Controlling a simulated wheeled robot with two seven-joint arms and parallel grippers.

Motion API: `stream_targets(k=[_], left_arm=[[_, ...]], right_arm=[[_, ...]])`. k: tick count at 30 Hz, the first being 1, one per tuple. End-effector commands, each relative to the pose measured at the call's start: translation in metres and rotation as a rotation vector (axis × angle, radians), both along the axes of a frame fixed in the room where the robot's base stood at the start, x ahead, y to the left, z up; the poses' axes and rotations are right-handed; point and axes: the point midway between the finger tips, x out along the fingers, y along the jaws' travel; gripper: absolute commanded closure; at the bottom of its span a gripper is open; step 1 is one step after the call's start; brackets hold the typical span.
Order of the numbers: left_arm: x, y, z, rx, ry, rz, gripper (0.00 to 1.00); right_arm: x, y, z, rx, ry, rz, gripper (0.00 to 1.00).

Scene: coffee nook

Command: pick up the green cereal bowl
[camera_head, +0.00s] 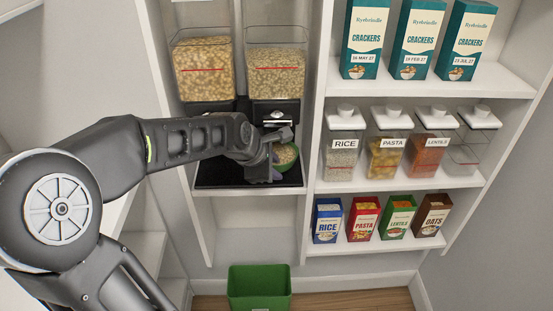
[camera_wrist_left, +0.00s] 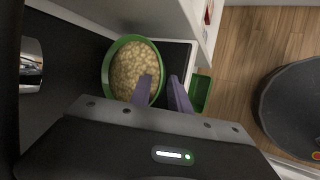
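The green cereal bowl (camera_head: 291,165) is full of cereal and sits under the right-hand dispenser, partly hidden by my left gripper (camera_head: 274,168). In the left wrist view the bowl (camera_wrist_left: 107,78) is seen from above, its green rim around pale cereal. My left gripper (camera_wrist_left: 160,88) has its purple fingers apart. One finger overlaps the inside of the bowl and the other is outside, with the rim at the gap between them. I cannot tell whether either finger touches the rim. My right gripper is out of view.
Two cereal dispensers (camera_head: 204,69) (camera_head: 276,74) stand above the black tray (camera_head: 212,177). A white divider (camera_head: 311,120) separates this bay from shelves of jars (camera_head: 388,150) and boxes (camera_head: 364,218) at right. A green bin (camera_head: 259,286) stands on the floor below.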

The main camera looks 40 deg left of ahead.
Motion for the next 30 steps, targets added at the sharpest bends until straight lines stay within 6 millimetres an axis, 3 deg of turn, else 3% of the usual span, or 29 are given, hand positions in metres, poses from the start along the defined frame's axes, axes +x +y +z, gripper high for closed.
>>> stream_targets(k=[5, 13, 30], left_arm=[[-0.0001, 0.0, 0.0002, 0.0, 0.0, 0.0, 0.78], [-0.0001, 0.0, 0.0002, 0.0, 0.0, 0.0, 1.0], [0.0003, 0.0001, 0.001, 0.001, -0.002, 0.001, 1.0]], right_arm=[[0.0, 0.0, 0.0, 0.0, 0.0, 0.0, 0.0], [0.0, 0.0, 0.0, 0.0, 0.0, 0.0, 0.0], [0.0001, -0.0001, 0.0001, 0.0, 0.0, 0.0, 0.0]])
